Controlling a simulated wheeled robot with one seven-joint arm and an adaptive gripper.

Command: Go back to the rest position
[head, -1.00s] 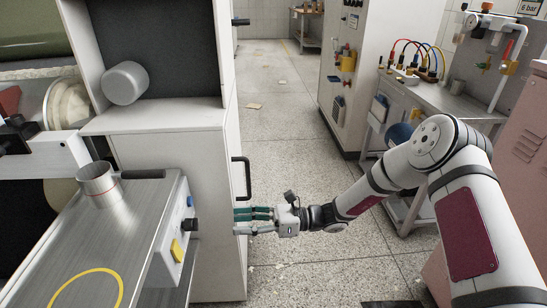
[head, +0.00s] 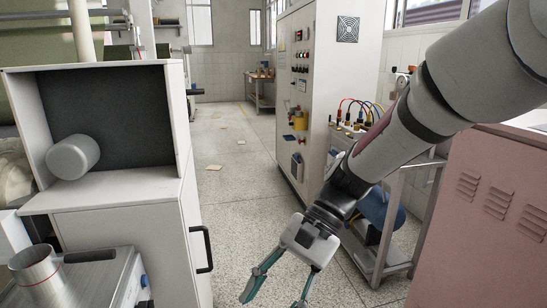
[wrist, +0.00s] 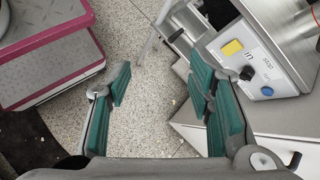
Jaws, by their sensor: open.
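My gripper (head: 278,285) is open and empty in the head view, low in the picture over the speckled floor, right of the white cabinet's black handle. Its fingers point down and to the left, and their tips are near the bottom edge. In the wrist view my gripper (wrist: 160,105) shows its green finger pads wide apart with only floor between them. My arm reaches in from the upper right of the head view.
The white cabinet (head: 130,225) holds a grey roll (head: 73,157) in its open top. A metal machine with a yellow button (wrist: 232,48) is close at the right in the wrist view. A control cabinet (head: 312,90), workbench and pink cabinet (head: 490,225) stand right.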

